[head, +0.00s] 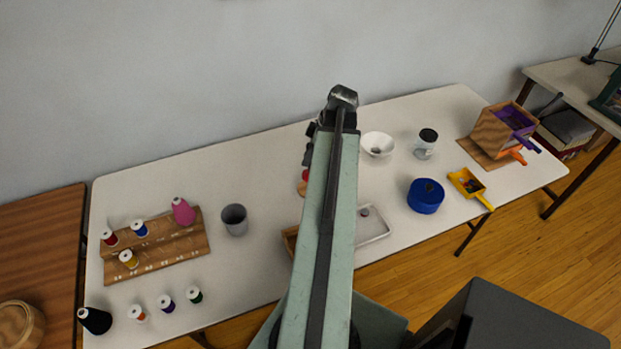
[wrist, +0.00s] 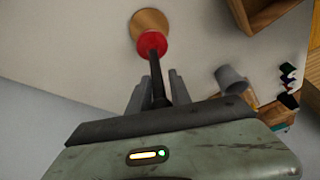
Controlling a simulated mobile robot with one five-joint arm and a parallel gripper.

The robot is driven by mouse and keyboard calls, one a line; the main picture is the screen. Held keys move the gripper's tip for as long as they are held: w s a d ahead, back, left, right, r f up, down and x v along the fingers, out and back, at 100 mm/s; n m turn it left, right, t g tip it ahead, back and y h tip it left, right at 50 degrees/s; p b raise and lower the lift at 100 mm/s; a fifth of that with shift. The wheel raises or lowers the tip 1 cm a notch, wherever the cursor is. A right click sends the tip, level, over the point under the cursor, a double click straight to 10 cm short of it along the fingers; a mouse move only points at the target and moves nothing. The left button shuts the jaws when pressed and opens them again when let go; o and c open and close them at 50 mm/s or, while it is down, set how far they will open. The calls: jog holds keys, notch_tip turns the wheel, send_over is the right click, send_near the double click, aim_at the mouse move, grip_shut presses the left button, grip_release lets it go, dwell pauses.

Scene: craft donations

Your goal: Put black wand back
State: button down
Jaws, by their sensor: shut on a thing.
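My gripper (wrist: 153,90) is shut on the black wand (wrist: 155,72), a dark rod running up between the two grey fingers in the wrist view. The wand's far end lies over or against a red round piece (wrist: 152,45). A tan wooden disc (wrist: 150,22) shows just beyond the red piece. I cannot tell whether the wand touches the red piece or only overlaps it. In the head view the red piece (head: 304,175) shows just left of my arm. My gripper is mostly hidden behind the arm there, with only dark parts at its left edge.
On the white table, a grey cup (head: 235,220) and spool rack (head: 150,252) stand left. A white bowl (head: 377,143), lidded jar (head: 424,149), blue cylinder (head: 425,197), yellow scoop (head: 485,202) and wooden box (head: 489,133) stand right. A pale tray (head: 377,236) is partly behind my arm.

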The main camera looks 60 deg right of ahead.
aim_at(309, 167)
notch_tip(309, 167, down, 6)
jog(key=b, duration=0.4)
jog(key=shift+f+b, duration=0.2)
jog(key=shift+b, duration=0.15)
jog(key=shift+r, duration=0.25)
jog(key=shift+f, duration=0.15)
jog(key=c, duration=1.2)
grip_release()
jog(key=shift+o, duration=0.2)
jog(key=shift+s+r+p, duration=0.1)
jog(key=shift+r+p, duration=0.3)
jog(key=shift+p, duration=0.1)
jog(key=p+v, duration=1)
jog(key=v, duration=0.1)
jog(key=shift+r+p, duration=0.25)
jog(key=shift+p, duration=0.05)
jog(key=shift+d, duration=0.1)
